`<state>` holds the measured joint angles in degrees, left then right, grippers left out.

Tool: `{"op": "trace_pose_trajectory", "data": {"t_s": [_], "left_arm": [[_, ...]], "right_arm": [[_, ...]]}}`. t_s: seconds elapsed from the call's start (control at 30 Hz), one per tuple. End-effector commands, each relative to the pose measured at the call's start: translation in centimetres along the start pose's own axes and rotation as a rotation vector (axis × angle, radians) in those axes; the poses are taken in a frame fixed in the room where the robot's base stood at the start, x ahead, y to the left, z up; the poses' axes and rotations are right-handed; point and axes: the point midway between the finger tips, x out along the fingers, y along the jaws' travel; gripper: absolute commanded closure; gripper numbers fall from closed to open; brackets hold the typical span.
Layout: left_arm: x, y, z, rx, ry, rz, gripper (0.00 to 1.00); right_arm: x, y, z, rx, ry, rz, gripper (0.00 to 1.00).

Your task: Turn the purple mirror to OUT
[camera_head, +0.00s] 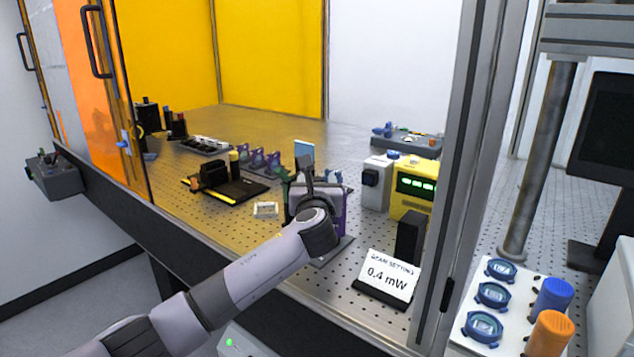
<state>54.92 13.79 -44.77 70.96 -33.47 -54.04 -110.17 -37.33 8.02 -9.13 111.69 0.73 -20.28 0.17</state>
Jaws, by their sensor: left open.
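My left arm reaches in from the lower left across the front edge of the optical table. My left gripper (307,168) is open, and it points away from the camera. A purple mount (340,212) on a grey base plate (338,248) stands just behind and beside the gripper's wrist, which covers much of it. I cannot tell whether the fingers touch it or which way its mirror is turned. No OUT mark is readable. Several smaller purple mounts (258,158) stand in a row farther back. My right gripper is not in view.
A card reading 0.4 mW (388,276) stands at the front right. A yellow meter (414,186) and a white box (376,184) stand to the right. A black stage (228,186) lies to the left. A metal frame post (462,170) bounds the right side.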

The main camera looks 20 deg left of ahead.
Motion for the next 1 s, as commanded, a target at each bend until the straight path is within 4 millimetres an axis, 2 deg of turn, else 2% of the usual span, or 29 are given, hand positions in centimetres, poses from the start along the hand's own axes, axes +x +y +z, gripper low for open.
{"op": "trace_pose_trajectory", "data": {"t_s": [0.07,0.2,0.23,0.47,0.63,0.83,1.0], "left_arm": [[0.0,0.0,0.0,0.0,0.0,0.0,0.47],[0.0,0.0,0.0,0.0,0.0,0.0,0.93],[0.0,0.0,0.0,0.0,0.0,0.0,0.97],[0.0,0.0,0.1,0.0,0.0,-0.013,0.96],[0.0,0.1,0.3,0.001,0.0,-0.066,0.96],[0.0,0.3,0.5,0.003,0.0,-0.196,0.96],[0.1,0.3,0.2,0.004,-0.002,-0.345,0.96]], "right_arm": [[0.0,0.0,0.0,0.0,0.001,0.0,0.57],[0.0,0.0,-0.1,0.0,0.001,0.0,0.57],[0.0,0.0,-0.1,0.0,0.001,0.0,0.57],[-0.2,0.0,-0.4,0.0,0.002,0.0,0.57],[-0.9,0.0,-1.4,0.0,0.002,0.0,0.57],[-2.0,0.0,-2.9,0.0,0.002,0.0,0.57],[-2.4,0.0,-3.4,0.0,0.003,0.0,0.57]]}}
